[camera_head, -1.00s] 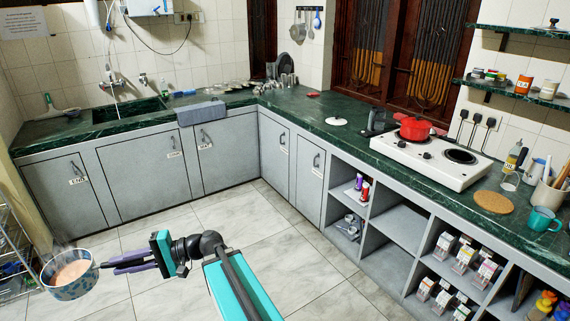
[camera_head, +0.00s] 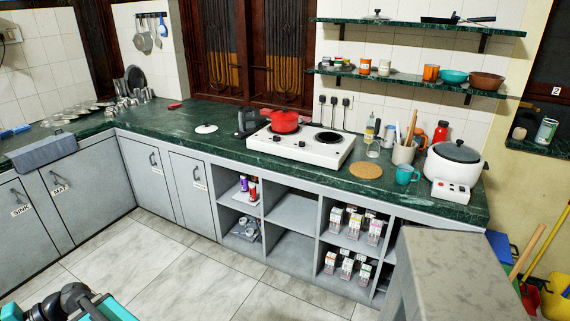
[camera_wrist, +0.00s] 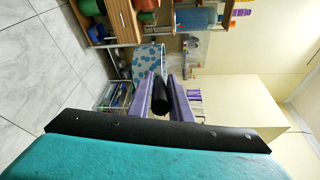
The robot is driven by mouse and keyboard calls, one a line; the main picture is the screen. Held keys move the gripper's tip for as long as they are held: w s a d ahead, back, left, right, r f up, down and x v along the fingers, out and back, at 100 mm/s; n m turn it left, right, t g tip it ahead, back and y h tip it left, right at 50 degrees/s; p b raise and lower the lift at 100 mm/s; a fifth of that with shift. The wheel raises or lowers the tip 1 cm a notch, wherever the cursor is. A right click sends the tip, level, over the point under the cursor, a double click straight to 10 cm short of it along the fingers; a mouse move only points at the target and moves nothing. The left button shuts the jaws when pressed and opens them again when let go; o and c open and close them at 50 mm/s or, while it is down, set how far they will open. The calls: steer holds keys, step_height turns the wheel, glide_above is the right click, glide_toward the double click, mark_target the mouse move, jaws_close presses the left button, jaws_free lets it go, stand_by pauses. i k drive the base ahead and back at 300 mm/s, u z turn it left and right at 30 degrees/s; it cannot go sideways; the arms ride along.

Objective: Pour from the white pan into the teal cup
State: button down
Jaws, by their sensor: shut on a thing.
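The teal cup (camera_head: 406,175) stands upright on the green counter, near its front edge. My gripper (camera_wrist: 161,84) shows in the wrist view with its purple fingers shut on the black handle (camera_wrist: 160,98) of the pan. The pan (camera_wrist: 148,58) is pale with blue patches on its outside, just beyond the fingertips. Its inside and contents are hidden in that view. The gripper and pan are out of the head view, where only part of my arm shows at the lower left. The cup is not visible in the wrist view.
A cork mat (camera_head: 366,171) lies left of the cup, and a white rice cooker (camera_head: 454,165) stands to its right. A utensil holder (camera_head: 404,152) is behind it. A white stove (camera_head: 300,146) carries a red pot (camera_head: 285,121). A grey block (camera_head: 450,270) rises at the lower right.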

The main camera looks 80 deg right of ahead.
mark_target(404, 172)
steer(key=z, duration=0.8)
steer(key=k, duration=0.15)
steer(key=z, duration=2.75)
